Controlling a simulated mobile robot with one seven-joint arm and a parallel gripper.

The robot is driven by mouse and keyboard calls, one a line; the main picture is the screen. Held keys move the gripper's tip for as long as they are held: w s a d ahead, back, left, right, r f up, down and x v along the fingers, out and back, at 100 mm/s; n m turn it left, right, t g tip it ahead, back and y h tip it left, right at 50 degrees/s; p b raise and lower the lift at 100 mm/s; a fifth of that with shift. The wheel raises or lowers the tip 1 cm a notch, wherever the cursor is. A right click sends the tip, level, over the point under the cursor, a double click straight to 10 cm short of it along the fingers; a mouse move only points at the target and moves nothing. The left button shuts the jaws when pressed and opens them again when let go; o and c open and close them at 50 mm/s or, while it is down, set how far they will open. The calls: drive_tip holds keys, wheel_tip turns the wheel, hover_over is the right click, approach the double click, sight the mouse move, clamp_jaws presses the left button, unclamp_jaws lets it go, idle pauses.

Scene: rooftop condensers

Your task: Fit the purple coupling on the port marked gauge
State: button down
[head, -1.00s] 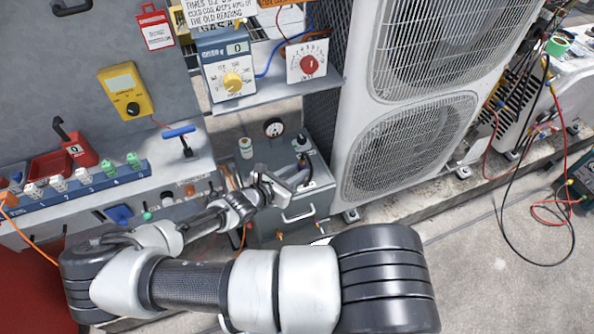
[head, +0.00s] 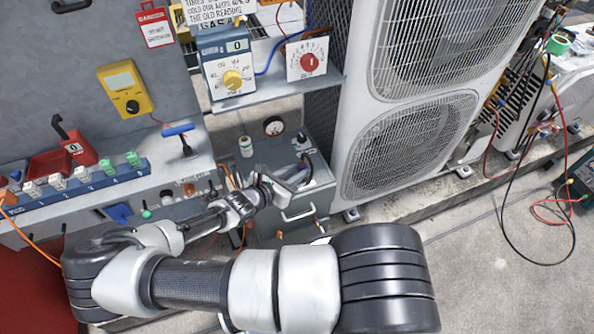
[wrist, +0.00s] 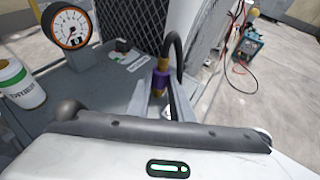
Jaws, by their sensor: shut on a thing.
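The purple coupling (wrist: 160,79) hangs upright at the end of a black curved hose (wrist: 174,48), with a brass-coloured piece above it. My gripper (wrist: 160,97) is shut on the coupling, its grey fingers on either side of it. In the head view my gripper (head: 297,177) is over the grey box (head: 304,204), and the coupling is too small there to make out. The lower end of the coupling is hidden by the fingers and wrist. I cannot make out a port marked gauge, nor whether the coupling touches one.
A round dial gauge (wrist: 70,27) and a white-green tub (wrist: 18,83) stand on the box's top, left of the coupling. A large condenser (head: 408,135) rises close on the right. A shelf with meters (head: 268,92) lies behind and above.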

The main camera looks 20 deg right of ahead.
drive_tip(key=c, duration=1.5)
unclamp_jaws()
wheel_tip(320, 180, up, 7)
drive_tip(key=p, duration=0.6)
drive_tip(key=shift+r+p, duration=0.2)
drive_tip(key=shift+p, duration=0.1)
